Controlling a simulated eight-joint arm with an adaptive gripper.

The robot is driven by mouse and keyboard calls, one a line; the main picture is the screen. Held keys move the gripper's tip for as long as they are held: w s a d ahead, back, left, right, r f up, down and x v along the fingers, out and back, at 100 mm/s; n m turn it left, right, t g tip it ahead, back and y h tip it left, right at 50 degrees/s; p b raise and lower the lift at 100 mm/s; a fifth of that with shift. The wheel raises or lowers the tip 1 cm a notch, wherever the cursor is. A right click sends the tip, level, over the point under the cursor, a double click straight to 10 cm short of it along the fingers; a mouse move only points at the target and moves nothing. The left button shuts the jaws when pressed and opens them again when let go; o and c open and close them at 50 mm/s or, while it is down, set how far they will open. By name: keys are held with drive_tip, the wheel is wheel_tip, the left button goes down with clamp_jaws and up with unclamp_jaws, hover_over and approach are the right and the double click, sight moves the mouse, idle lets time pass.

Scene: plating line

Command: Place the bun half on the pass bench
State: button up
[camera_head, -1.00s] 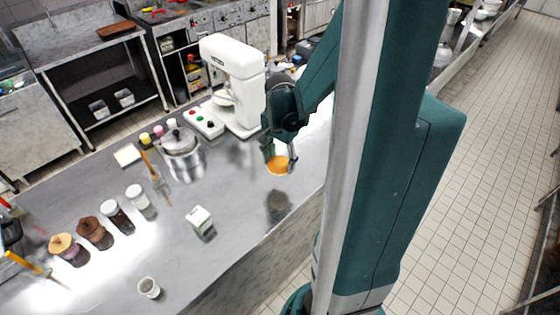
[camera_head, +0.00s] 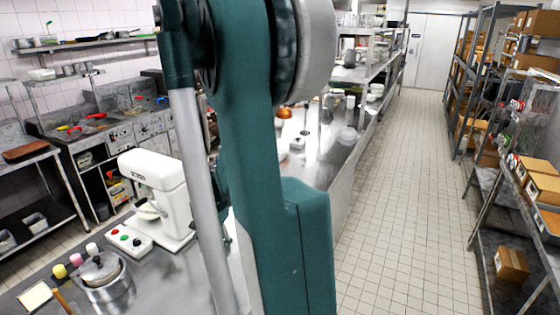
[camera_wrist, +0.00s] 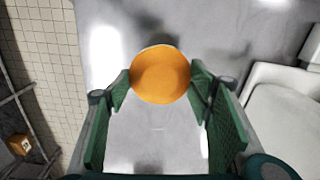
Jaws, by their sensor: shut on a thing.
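The bun half (camera_wrist: 160,76), round and orange-brown, sits between the two green fingers of my gripper (camera_wrist: 161,84) in the wrist view. The fingers are shut on it from both sides, and it is held over a grey steel surface. My own arm hides the gripper and the bun half in the head view. A steel bench (camera_head: 322,160) runs away beyond my arm in the head view, with a copper-coloured dome over it. I cannot tell for sure that this is the pass bench.
A white stand mixer (camera_head: 160,190) stands left of my arm, and a white body shows at the wrist view's right (camera_wrist: 285,115). A lidded pot (camera_head: 103,280) stands at the lower left. Shelves with boxes (camera_head: 515,262) line the right; the tiled floor between is clear.

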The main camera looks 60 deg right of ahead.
drive_tip(key=w+d, duration=0.5)
drive_tip(key=d, duration=0.8)
drive_tip(key=w+d, duration=0.5)
drive_tip(key=d, duration=0.7)
drive_tip(key=w+d+m, duration=0.1)
drive_tip(key=w+d, duration=0.4)
drive_tip(key=d, duration=0.8)
drive_tip(key=shift+w+d+f, duration=0.3)
drive_tip(key=shift+w+f, duration=0.05)
drive_tip(key=shift+f, duration=0.1)
drive_tip(key=shift+f+p, duration=0.3)
drive_tip(key=shift+f, duration=2.85)
drive_tip(key=shift+f, duration=1.85)
drive_tip(key=shift+f, duration=0.25)
